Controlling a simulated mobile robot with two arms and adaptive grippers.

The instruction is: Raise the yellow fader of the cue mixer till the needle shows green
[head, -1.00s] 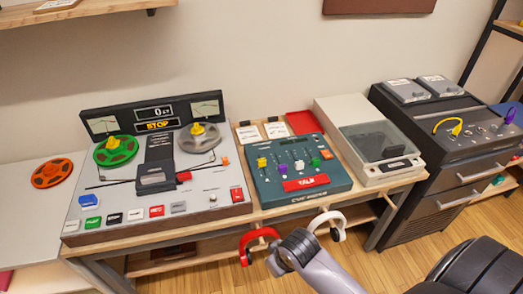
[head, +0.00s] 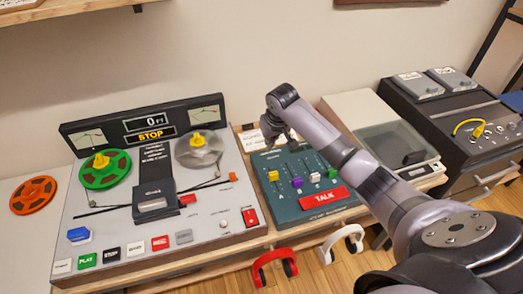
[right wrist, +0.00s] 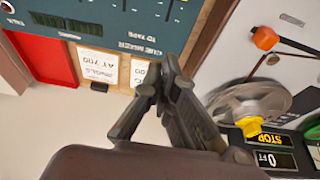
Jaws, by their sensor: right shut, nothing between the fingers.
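The dark teal cue mixer (head: 262,206) lies on the bench between the tape machine and a lidded unit. Its yellow fader (head: 272,176) is leftmost in a row with purple, white and green faders. The red TALK button (head: 322,198) is below them. My right gripper (head: 289,138) is above the mixer's back edge, behind the yellow fader, and touches no fader. In the right wrist view its fingers (right wrist: 164,76) are together and empty, near the mixer's edge (right wrist: 125,25). My arm hides part of the mixer's right side. I cannot read a needle on the mixer.
The tape machine (head: 190,240) with two needle meters (head: 87,138) stands left. Printed cards (right wrist: 103,71) and a red tray (right wrist: 45,58) lie behind the mixer. Red (head: 274,268) and white (head: 342,243) headphones hang at the bench front.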

